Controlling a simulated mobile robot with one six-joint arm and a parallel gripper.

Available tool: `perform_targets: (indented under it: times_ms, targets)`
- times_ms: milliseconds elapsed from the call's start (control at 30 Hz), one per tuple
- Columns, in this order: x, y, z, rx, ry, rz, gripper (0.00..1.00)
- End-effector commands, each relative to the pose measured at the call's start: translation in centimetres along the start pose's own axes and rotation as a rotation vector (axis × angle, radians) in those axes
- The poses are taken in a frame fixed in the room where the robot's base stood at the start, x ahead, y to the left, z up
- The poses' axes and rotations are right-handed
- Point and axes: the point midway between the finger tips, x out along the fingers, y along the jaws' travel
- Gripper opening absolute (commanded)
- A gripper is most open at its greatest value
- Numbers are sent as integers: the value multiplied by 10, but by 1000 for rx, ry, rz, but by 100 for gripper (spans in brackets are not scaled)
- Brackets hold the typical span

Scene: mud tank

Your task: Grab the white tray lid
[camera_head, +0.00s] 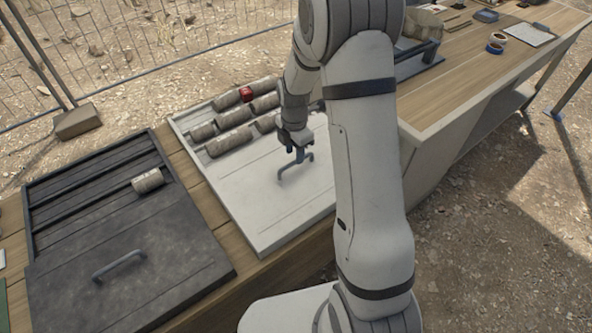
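The white tray (178,131) stands on the wooden table, with its white lid (265,205) over the near part. The lid has a grey bar handle (295,167). My gripper (296,153) points down at the handle's far end, and its fingertips overlap the handle in the picture. I cannot tell whether they touch it or are closed on it. My arm hides the tray's right side.
Several grey cylinders (231,141) and a red-capped one (246,94) lie in the tray's far part. A dark tray (95,180) with its own handled lid (130,285) and one cylinder (148,180) stands to the left. Tape rolls (494,48) and a clipboard (529,34) lie far right.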

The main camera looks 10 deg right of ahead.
Motion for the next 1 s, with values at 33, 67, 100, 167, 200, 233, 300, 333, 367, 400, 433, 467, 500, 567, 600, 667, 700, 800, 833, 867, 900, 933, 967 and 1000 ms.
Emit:
perform_targets:
  times_ms: [33, 67, 100, 167, 200, 233, 300, 333, 367, 400, 433, 467, 500, 567, 600, 667, 700, 800, 833, 867, 900, 933, 967, 1000]
  targets:
    - [6, -1, 1, 1, 1, -3, 35]
    - [10, -2, 1, 2, 2, -4, 35]
    - [16, -2, 2, 2, 2, -4, 35]
    - [25, -3, 4, 3, 2, -5, 35]
    - [31, -3, 4, 3, 2, -4, 35]
    - [35, -3, 4, 3, 2, -4, 35]
    - [42, -3, 4, 3, 1, -2, 35]
    - [45, -3, 4, 3, 1, -3, 35]
    - [46, -3, 4, 3, 1, -2, 35]
    - [48, -3, 4, 3, 1, -1, 35]
    - [48, -2, 4, 3, 0, -1, 35]
    - [48, -2, 4, 3, 0, 0, 35]
    - [48, -2, 4, 3, 0, 0, 35]
    - [48, -2, 4, 3, 0, 0, 35]
    - [48, -2, 4, 4, 0, 0, 35]
    - [48, -2, 4, 4, 0, 0, 31]
    - [48, -2, 4, 4, 0, 0, 28]
    - [48, -2, 5, 4, 0, 0, 20]
    - [48, -2, 5, 4, 0, 0, 17]
    - [48, -2, 5, 4, 0, 0, 15]
    - [48, -2, 5, 4, 0, 0, 12]
    - [48, -2, 5, 4, 0, 0, 9]
    - [48, -2, 5, 4, 0, 0, 7]
    - [48, -2, 5, 4, 0, 0, 3]
